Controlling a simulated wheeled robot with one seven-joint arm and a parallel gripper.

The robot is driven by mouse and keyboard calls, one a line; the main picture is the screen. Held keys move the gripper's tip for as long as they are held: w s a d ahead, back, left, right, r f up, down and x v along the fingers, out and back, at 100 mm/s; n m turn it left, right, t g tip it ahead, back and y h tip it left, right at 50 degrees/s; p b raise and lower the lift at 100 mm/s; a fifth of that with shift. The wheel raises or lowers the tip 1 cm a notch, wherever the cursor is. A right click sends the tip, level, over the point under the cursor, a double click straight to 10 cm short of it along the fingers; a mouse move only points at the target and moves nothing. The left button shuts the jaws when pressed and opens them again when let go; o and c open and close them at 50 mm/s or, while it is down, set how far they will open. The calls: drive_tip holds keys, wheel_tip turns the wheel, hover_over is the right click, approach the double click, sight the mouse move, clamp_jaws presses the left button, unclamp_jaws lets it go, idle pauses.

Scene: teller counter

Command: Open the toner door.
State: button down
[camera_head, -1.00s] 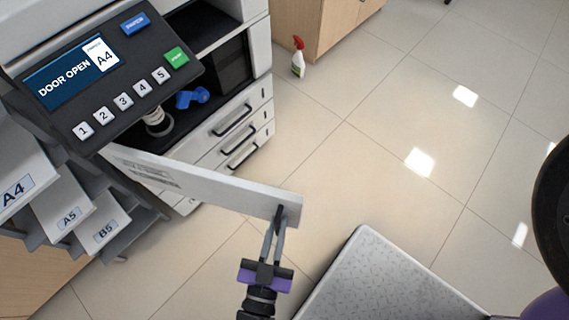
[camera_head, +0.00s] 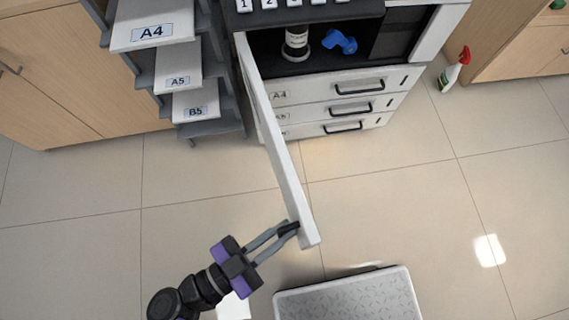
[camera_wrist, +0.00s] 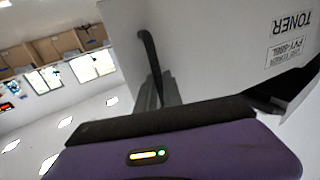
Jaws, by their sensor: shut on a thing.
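The white toner door (camera_head: 276,150) stands swung wide out from the front of the printer, hinged at its left side. My gripper (camera_head: 288,232) is shut at the door's free end, on its dark handle. In the wrist view the door (camera_wrist: 215,50) fills the upper right with its upside-down TONER label, and the black curved handle (camera_wrist: 150,62) runs down to my fingers. The opened bay shows a dark-and-white toner bottle (camera_head: 296,40) standing on a round base and a blue part (camera_head: 341,42) beside it.
Paper drawers (camera_head: 345,90) with black handles are below the bay. A paper rack (camera_head: 180,75) marked A4, A5 and B5 stands left of the door. A grey speckled platform (camera_head: 350,298) is at the bottom. A spray bottle (camera_head: 453,70) stands at right; the floor between is clear.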

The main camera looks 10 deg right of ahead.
drive_tip(key=shift+w+f, duration=0.1)
drive_tip(key=c, duration=1.8)
unclamp_jaws()
drive_tip(key=shift+o, duration=0.2)
drive_tip(key=b+v, duration=0.1)
drive_tip(key=v, duration=0.7)
